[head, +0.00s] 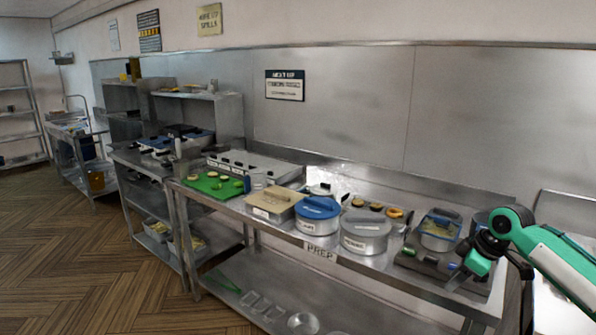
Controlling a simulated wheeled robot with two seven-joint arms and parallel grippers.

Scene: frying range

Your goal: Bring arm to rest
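My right arm, green and white, comes in from the right edge. Its dark gripper (458,274) hangs low over the right end of the steel prep table (345,262). The fingers are small and dark against the tabletop, so I cannot tell whether they are open or shut, or whether they touch anything. My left gripper is not in view.
On the table stand a grey lidded pot (365,233), a blue-lidded pot (317,216), a tan-lidded box (273,205) and a green cutting board (213,185). A lower shelf holds trays and a bowl (303,322). The wooden floor at left is clear.

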